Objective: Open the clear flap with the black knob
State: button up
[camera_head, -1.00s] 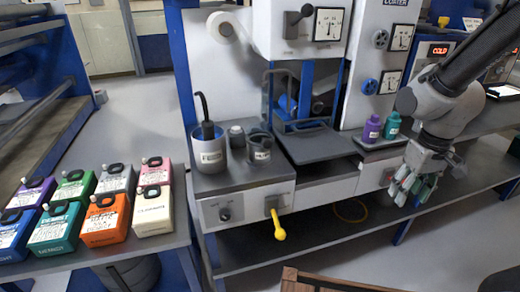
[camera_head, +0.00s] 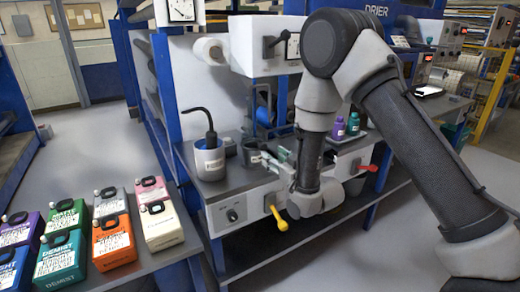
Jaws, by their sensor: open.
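I cannot clearly make out a clear flap. A black lever-like knob (camera_head: 272,42) sits on the upper white housing of the machine, left of a dial. A smaller round black knob (camera_head: 232,215) is on the lower white front panel. My gripper (camera_head: 268,158) is open over the middle of the machine's counter, its pale fingers pointing left and up, close to the dark cup. It appears empty. My forearm and wrist hide much of the machine's centre, including the tray area behind.
A grey beaker (camera_head: 209,160) with a black stick stands left of the gripper. A yellow handle (camera_head: 277,218) and a red handle (camera_head: 369,168) stick out in front. Purple (camera_head: 338,129) and teal (camera_head: 353,124) bottles stand behind my arm. Colored canisters (camera_head: 110,240) fill the left table.

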aim_at(264, 147)
jog(key=x, duration=0.5)
jog(key=r+x, duration=0.1)
jog(key=x, duration=0.1)
jog(key=shift+w+a, duration=0.2)
jog(key=shift+w, duration=0.15)
jog(key=shift+c, duration=0.2)
grip_shut()
